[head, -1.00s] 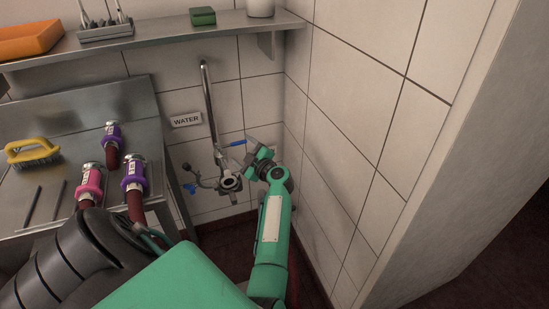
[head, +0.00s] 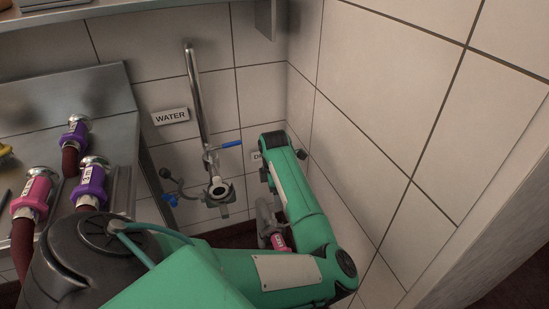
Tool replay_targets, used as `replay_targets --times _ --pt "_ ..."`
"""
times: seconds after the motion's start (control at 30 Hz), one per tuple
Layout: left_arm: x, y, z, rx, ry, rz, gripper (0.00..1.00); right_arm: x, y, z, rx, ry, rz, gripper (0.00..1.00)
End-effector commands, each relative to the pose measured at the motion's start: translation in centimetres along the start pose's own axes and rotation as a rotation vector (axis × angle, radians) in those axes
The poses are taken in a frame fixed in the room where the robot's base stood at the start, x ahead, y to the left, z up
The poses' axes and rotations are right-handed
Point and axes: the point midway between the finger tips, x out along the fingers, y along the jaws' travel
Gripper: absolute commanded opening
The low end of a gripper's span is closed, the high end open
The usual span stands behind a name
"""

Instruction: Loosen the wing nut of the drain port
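A small label starting with "D" (head: 257,156) on the back wall is mostly covered by my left arm (head: 298,205). Below it a grey metal fitting (head: 265,213) and a pink labelled sleeve (head: 278,241) show beside my forearm. The drain port's wing nut cannot be made out; my arm covers that area. My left arm comes in from the lower left, and its forearm points at the wall corner. Its fingertips are hidden, so I cannot see whether they are open or touch anything. My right gripper is not in view.
A round metal port (head: 220,190) with a blue-handled lever (head: 232,144) hangs on a pipe (head: 196,95) beside the WATER sign (head: 170,116). Hoses with purple (head: 91,180) and pink (head: 34,192) sleeves stand at left. The tiled side wall (head: 390,130) is close on the right.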

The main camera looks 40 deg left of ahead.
Motion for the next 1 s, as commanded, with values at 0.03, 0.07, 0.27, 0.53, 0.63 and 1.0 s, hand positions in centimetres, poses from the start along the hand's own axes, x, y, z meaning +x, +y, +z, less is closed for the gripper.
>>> replay_targets --times 0.03,0.07,0.27,0.53,0.63,1.0 --pt "0.5 0.0 -0.1 0.000 0.001 -0.001 0.75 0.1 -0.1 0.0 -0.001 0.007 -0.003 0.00" --pt "0.9 0.0 -0.1 0.000 0.002 -0.001 0.75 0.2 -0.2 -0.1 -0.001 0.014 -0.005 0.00" --pt "4.8 -0.1 -0.1 0.000 0.004 -0.003 0.75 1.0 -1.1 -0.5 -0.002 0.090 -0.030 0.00" --pt "10.3 0.0 -0.1 0.000 0.003 -0.001 0.75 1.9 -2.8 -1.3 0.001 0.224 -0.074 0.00" --pt "11.8 0.0 -0.1 -0.001 0.003 -0.001 0.75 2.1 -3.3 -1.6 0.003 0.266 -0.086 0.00" --pt "13.4 0.0 -0.1 -0.002 0.002 0.001 0.75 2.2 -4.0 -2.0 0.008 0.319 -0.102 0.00"
